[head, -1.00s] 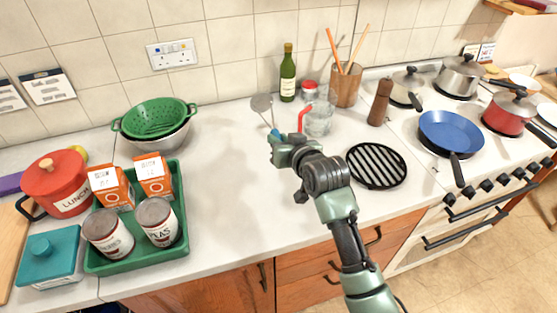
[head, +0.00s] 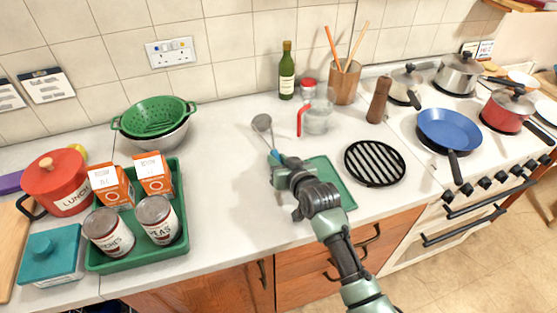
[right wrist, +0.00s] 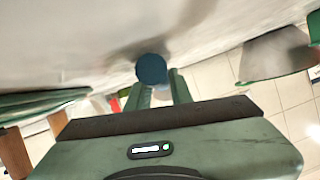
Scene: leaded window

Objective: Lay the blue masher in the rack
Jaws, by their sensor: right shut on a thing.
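The blue masher (head: 262,123) has a grey metal head and a blue handle. My right gripper (head: 279,164) is shut on its handle in the head view. The head points up and left, seemingly above the counter. In the right wrist view the round blue handle end (right wrist: 152,69) shows between the fingers. A flat green thing, probably the rack (head: 335,180), lies on the counter right of the gripper, partly hidden by my arm. Green edges at the left of the right wrist view (right wrist: 40,104) may be it. My left gripper is out of view.
A glass jug (head: 317,118) with a red handle stands behind the green thing, and a black round trivet (head: 375,163) lies to its right. A green tray (head: 135,262) holds cans and cartons at left. The counter between is clear.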

